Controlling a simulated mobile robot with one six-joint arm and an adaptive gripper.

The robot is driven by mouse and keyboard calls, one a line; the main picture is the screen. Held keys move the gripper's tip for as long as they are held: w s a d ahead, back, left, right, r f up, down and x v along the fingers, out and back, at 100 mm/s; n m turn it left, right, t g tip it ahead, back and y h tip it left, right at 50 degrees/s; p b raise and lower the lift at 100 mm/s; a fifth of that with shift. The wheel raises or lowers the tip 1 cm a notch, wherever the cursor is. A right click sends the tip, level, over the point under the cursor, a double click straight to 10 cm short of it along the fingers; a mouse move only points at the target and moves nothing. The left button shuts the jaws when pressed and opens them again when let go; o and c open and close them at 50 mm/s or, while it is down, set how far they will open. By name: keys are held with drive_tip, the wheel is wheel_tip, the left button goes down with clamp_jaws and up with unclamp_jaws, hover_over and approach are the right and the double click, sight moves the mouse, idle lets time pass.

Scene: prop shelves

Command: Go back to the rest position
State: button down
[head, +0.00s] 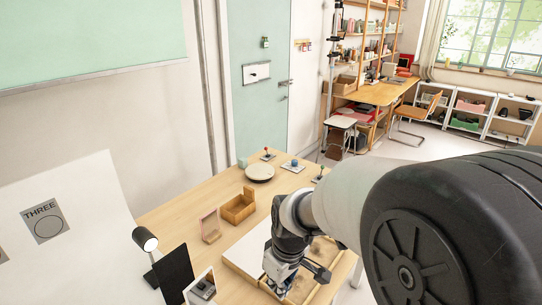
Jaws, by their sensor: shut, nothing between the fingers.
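My gripper (284,283) is low in the middle of the head view, pointing down over a shallow wooden tray (327,285) on the table. Its fingers are shut with nothing held. My forearm reaches in from the right and hides part of the table and tray. I cannot tell whether the fingertips touch anything in the tray.
The wooden table (185,207) holds an open wooden box (238,207), a small upright frame (210,226), a round plate (260,172), a small joystick-like device (267,154) and a black desk lamp (145,240). A white panel (70,230) stands at left. A green door (258,110) is behind.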

drive_tip(key=s+d+r+m+t, duration=0.1)
drive_tip(key=s+d+r+m, duration=0.2)
drive_tip(key=s, duration=0.3)
drive_tip(key=s+d+r+m+t, duration=0.1)
drive_tip(key=s+d+r+m, duration=0.2)
drive_tip(key=s+d+r, duration=0.2)
drive_tip(key=s+d+r+m+t+h, duration=0.1)
drive_tip(key=s+d+r, duration=0.3)
drive_tip(key=s, duration=0.5)
drive_tip(key=shift+d+r+m, duration=0.25)
drive_tip(key=shift+r+m, duration=0.25)
drive_tip(key=shift+m, duration=0.4)
drive_tip(key=shift+s, duration=0.1)
